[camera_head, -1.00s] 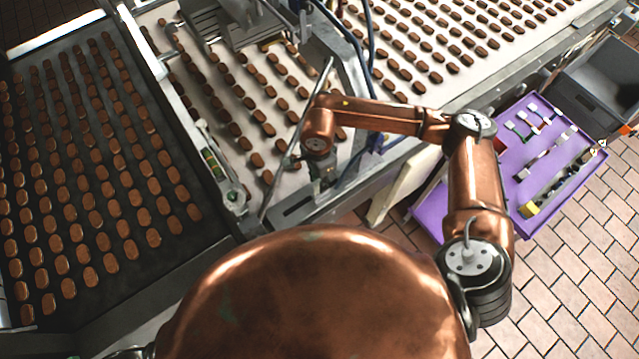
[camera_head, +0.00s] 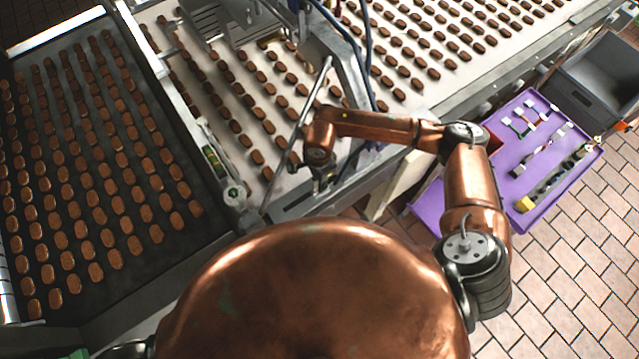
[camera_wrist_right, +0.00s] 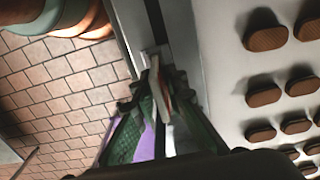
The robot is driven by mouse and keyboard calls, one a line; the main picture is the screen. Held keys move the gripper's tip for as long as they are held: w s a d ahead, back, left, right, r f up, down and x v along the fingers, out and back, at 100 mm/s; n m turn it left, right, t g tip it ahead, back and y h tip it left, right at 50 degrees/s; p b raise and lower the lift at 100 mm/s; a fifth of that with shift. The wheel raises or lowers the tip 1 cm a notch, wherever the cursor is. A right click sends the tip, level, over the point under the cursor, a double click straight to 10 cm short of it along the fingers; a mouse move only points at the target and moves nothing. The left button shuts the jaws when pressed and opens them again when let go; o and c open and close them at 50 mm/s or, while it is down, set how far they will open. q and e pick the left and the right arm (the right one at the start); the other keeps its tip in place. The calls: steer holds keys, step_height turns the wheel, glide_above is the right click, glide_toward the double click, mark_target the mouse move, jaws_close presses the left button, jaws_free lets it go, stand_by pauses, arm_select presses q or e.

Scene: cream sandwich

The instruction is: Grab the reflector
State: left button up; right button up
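My right gripper (camera_head: 322,183) hangs over the metal edge of the near conveyor. In the right wrist view, its green textured fingers (camera_wrist_right: 163,85) converge on either side of a small, thin upright piece (camera_wrist_right: 157,88), pale with a reddish face. It may be the reflector. It stands at the metal frame's edge. The piece appears close to or touching the left finger; whether the right finger touches it is unclear. In the head view this piece is too small to make out. My left gripper is not in view.
A slanted metal rod (camera_head: 297,133) stands just left of the right gripper. Conveyors with rows of brown biscuits lie to the left (camera_head: 90,170) and ahead. A purple table (camera_head: 509,183) with tools and a dark grey bin (camera_head: 600,75) are at the right. Brick floor is open at lower right.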

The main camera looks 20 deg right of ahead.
jaws_close()
steer(key=shift+r, duration=0.1)
